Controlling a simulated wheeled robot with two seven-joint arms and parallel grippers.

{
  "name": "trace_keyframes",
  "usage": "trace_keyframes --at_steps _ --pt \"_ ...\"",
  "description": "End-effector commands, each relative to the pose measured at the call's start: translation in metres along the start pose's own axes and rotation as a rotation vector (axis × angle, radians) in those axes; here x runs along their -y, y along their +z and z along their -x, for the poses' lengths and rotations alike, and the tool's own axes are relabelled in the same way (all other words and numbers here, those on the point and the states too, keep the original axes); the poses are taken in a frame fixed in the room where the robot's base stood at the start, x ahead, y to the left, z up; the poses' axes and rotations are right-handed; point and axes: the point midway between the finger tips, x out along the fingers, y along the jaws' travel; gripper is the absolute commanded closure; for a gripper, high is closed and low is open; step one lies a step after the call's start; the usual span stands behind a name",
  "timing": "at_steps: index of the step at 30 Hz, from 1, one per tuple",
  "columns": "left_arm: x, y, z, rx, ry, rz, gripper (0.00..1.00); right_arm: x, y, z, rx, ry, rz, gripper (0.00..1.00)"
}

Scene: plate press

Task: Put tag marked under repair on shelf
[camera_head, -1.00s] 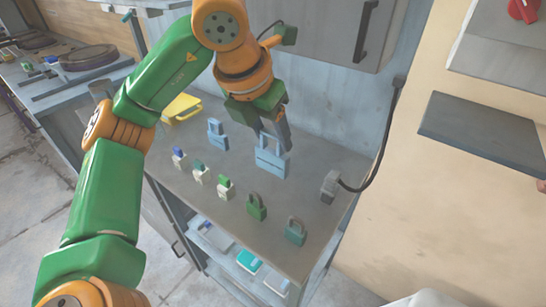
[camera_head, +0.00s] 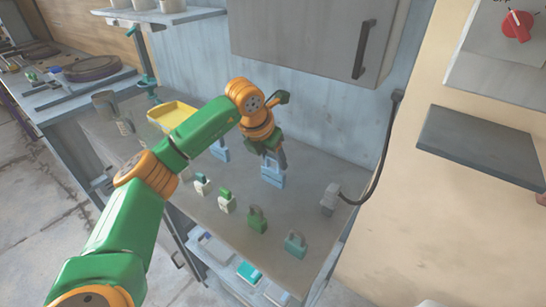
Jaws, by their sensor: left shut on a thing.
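A light blue tag-like piece (camera_head: 272,180) stands on the grey counter top (camera_head: 310,185). Its marking is too small to read. My left gripper (camera_head: 274,162) comes down over it from above and is shut on its upper part, partly hiding it. A smaller blue piece (camera_head: 219,152) stands to its left. A dark grey wall shelf (camera_head: 482,147) is on the right, and its top looks bare. My right gripper is not in view.
A green padlock (camera_head: 257,219) and a teal padlock (camera_head: 295,244) stand near the counter's front edge, beside small capped blocks (camera_head: 226,202). A grey plug (camera_head: 330,198) with a black cable stands at right. A yellow tray (camera_head: 172,115) lies at left. A cabinet (camera_head: 300,35) hangs above.

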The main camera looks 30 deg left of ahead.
Motion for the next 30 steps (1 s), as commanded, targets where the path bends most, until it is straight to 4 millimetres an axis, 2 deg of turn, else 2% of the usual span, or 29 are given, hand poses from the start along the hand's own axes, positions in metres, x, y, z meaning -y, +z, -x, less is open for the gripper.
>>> trace_keyframes --at_steps 1,2,5,13,17,20,27,30 --pt "0.0 -0.001 -0.003 0.0 0.0 0.0 1.0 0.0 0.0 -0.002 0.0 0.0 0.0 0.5" --pt "0.0 -0.001 -0.003 -0.001 0.0 0.0 0.43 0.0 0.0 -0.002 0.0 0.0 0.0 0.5" --pt "0.0 -0.001 -0.002 0.0 0.0 0.0 0.16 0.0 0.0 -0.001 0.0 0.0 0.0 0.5" --pt "0.0 -0.001 -0.001 0.0 0.0 0.0 0.16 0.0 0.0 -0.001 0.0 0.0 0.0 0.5" --pt "0.0 0.002 0.009 0.003 -0.001 0.0 0.16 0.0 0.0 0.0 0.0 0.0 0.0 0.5" --pt "0.0 0.002 0.03 0.006 0.0 0.001 0.16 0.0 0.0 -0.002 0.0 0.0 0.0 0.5" --pt "0.0 0.002 0.094 0.006 0.0 0.001 0.16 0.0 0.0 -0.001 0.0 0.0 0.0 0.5" --pt "0.0 0.002 0.112 0.004 -0.001 0.001 0.16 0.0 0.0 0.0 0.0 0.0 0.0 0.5"
